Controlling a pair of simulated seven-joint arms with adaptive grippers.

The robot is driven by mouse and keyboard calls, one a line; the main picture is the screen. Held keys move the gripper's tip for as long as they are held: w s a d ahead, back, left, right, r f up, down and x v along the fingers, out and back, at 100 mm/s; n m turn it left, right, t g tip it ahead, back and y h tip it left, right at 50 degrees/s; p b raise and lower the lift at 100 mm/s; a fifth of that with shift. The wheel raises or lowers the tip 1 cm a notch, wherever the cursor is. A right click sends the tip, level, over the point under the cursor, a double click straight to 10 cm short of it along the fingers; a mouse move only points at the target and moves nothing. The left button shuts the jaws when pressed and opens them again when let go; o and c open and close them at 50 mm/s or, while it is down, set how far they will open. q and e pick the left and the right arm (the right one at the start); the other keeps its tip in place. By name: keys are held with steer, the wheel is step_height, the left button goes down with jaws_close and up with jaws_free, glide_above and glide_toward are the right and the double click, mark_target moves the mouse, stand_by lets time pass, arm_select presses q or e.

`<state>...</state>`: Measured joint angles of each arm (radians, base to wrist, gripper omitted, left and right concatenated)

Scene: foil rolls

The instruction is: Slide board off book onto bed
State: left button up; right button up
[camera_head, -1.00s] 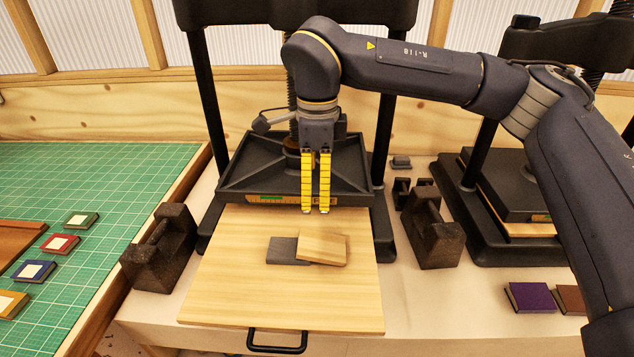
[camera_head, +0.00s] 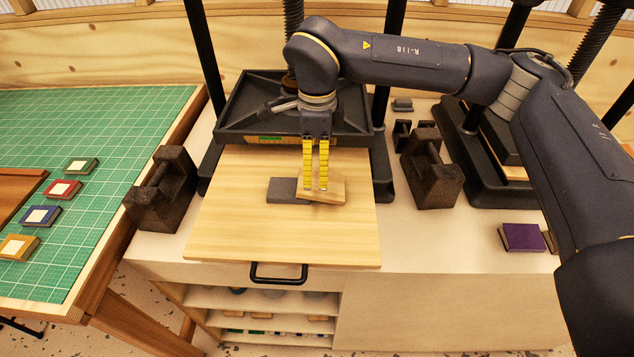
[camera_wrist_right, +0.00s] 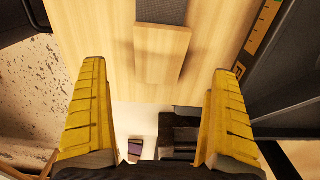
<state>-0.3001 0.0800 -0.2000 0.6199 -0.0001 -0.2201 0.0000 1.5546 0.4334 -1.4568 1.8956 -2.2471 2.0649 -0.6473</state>
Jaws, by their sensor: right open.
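A small light-wood board (camera_head: 328,190) lies on top of a dark grey book (camera_head: 281,190), overhanging the book's right side. The book rests on the wide pale wooden bed (camera_head: 240,232) of the press. My right gripper (camera_head: 316,186) points down at the board, its yellow fingers open and partly in front of it in the head view. In the right wrist view the board (camera_wrist_right: 160,55) lies ahead between the open fingers (camera_wrist_right: 155,110), with the grey book (camera_wrist_right: 161,11) beyond it. I cannot tell whether the fingertips touch the board. My left gripper is not in view.
The black press plate (camera_head: 290,105) stands behind the bed. Dark iron weights stand at the left (camera_head: 163,190) and right (camera_head: 432,170) of the bed. A black handle (camera_head: 278,275) is at the bed's front. A purple book (camera_head: 522,237) lies far right. The bed's front is clear.

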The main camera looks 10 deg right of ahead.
mark_target(335, 186)
steer(key=shift+f, duration=3.65)
steer(key=shift+c, duration=0.4)
steer(key=c, duration=1.2)
steer(key=shift+d, duration=0.15)
steer(key=shift+s+d, duration=0.15)
steer(key=shift+d, duration=1.9)
steer(key=o, duration=1.2)
steer(key=shift+o, duration=0.2)
step_height(335, 186, up, 12)
